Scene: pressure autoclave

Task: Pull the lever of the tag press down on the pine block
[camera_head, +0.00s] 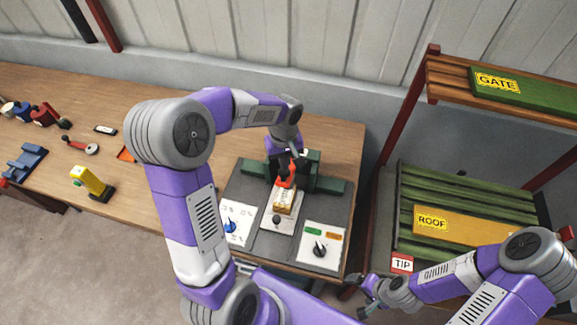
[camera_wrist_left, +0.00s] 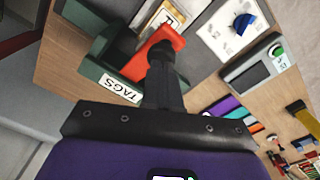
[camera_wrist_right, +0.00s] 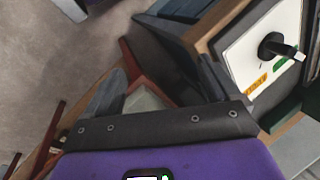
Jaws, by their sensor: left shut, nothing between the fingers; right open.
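The green tag press (camera_head: 328,184) stands at the back of a grey mat on the table. Its red lever (camera_head: 288,181) points forward over the pine block (camera_head: 284,201), which lies on a light plate. In the left wrist view the red lever (camera_wrist_left: 138,64) lies by my left gripper (camera_wrist_left: 161,52), whose fingers are shut with nothing between them. The fingertips are at the lever; contact cannot be told. The press's TAGS label (camera_wrist_left: 120,88) shows there too. My right gripper (camera_head: 368,293) is open and empty, low at the table's front right; it also shows in the right wrist view (camera_wrist_right: 165,85).
A panel with a blue knob (camera_head: 231,226) and one with a black knob (camera_head: 320,250) flank the block. A yellow tool (camera_head: 90,182) and several small items lie at left. A slatted rack (camera_head: 415,180) with a ROOF board (camera_head: 475,228) stands at right.

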